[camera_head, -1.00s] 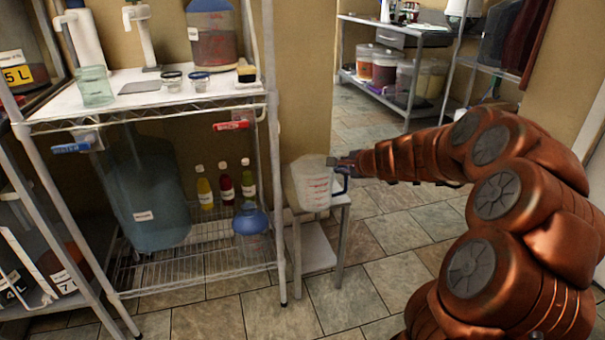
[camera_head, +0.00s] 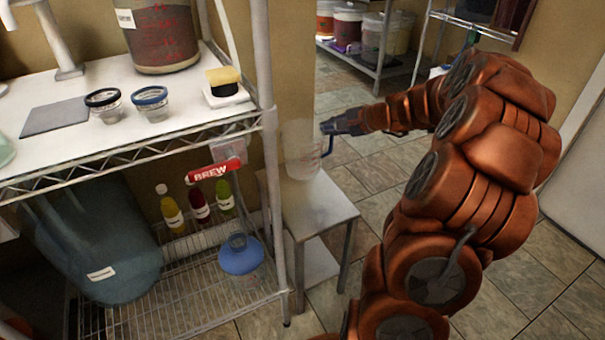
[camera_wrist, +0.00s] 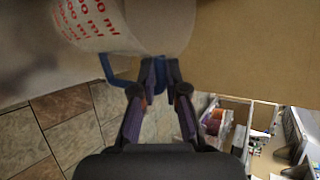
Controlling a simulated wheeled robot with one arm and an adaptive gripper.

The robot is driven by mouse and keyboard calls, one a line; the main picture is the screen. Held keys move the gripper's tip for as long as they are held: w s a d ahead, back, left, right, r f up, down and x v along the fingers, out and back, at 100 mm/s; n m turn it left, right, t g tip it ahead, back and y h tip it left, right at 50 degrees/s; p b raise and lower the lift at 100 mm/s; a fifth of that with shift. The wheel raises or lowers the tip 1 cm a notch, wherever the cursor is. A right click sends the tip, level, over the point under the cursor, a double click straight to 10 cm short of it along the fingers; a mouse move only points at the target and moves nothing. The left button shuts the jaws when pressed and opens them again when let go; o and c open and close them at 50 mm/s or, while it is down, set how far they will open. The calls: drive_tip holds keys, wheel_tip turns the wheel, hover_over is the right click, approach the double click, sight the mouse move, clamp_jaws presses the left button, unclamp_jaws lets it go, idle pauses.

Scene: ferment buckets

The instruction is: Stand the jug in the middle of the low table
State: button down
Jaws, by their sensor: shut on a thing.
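The jug (camera_head: 302,150) is clear plastic with red markings and a blue handle. It is upright at the back part of the low table (camera_head: 325,208); I cannot tell whether its base touches the top. The low table is a small grey stand beside the wire rack. My gripper (camera_head: 328,129) is shut on the jug's handle, at the jug's right side. In the wrist view the jug (camera_wrist: 120,25) is at the upper left and the fingers (camera_wrist: 160,66) close at its blue handle.
A wire rack (camera_head: 200,128) with jars, a sponge and bottles stands close left of the low table, its post (camera_head: 274,190) near the table's edge. A tan wall (camera_head: 290,70) is behind. The front of the tabletop is clear. Open tiled floor (camera_head: 500,260) lies to the right.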

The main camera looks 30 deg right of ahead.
wheel_tip(320, 180, down, 10)
drive_tip(key=b, duration=0.2)
drive_tip(key=shift+r+b, duration=0.25)
drive_tip(key=shift+b, duration=0.05)
drive_tip(key=c, duration=1.2)
unclamp_jaws()
drive_tip(key=p, duration=0.3)
approach(326, 155)
drive_tip(key=v, duration=0.3)
drive_tip(key=shift+s, duration=0.1)
